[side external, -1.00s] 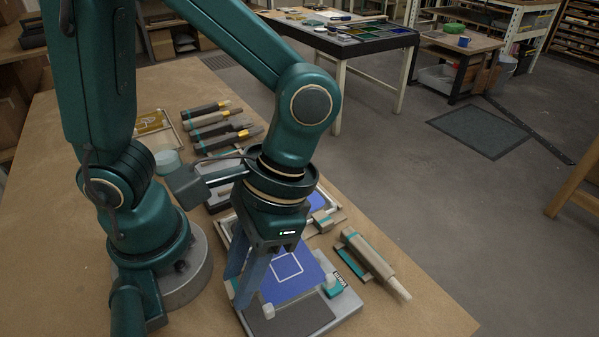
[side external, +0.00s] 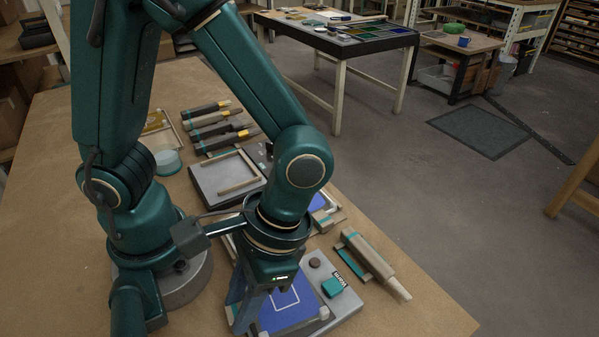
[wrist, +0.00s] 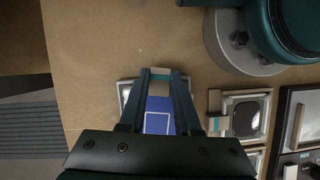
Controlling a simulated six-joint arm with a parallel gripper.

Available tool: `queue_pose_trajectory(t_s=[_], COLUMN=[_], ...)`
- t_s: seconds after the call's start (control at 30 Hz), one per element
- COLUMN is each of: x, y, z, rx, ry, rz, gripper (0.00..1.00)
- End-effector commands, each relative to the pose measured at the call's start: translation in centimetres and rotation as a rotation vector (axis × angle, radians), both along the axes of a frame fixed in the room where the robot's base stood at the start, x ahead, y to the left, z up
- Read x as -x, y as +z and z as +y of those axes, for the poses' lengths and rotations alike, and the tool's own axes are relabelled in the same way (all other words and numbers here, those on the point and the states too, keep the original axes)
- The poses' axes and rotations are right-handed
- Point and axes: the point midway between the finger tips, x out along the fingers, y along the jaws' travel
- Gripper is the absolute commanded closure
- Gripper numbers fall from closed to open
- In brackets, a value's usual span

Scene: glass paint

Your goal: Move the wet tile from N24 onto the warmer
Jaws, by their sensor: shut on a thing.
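A blue tile (side external: 287,307) with a white square outline is in my gripper (side external: 246,316). The jaws are shut on its edge. The tile is over the grey warmer (side external: 348,296), which has a lettered edge, a dark knob (side external: 315,263) and a teal block (side external: 332,287). The tile hides most of the warmer's top, and I cannot tell whether they touch. In the wrist view, the tile (wrist: 158,124) shows between the fingers of my gripper (wrist: 160,78). A grey stand (side external: 205,188) with two wooden rails is bare behind; its label is not legible in the side view.
Another blue piece (side external: 318,203) lies behind my wrist. A wooden tool with a teal part (side external: 370,262) lies right of the warmer. The front right of the table is clear.

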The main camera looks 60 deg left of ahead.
Motion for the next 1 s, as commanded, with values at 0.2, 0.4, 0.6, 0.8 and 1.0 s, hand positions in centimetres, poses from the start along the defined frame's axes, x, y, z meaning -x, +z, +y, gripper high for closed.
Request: queue_pose_trajectory(t_s=[0.2, 0.4, 0.6, 0.8, 1.0], x=[-0.01, 0.00, 0.05, 0.10, 0.10], y=[0.02, 0.01, -0.29, -0.56, -0.55], z=[0.00, 0.00, 0.01, 0.02, 0.01], rx=[0.000, 0.000, -0.001, -0.001, 0.000], ry=[0.000, 0.000, -0.001, -0.001, -0.001], rz=[0.000, 0.000, 0.001, 0.001, 0.000], gripper=[1.00, 1.00, 1.00, 1.00, 1.00])
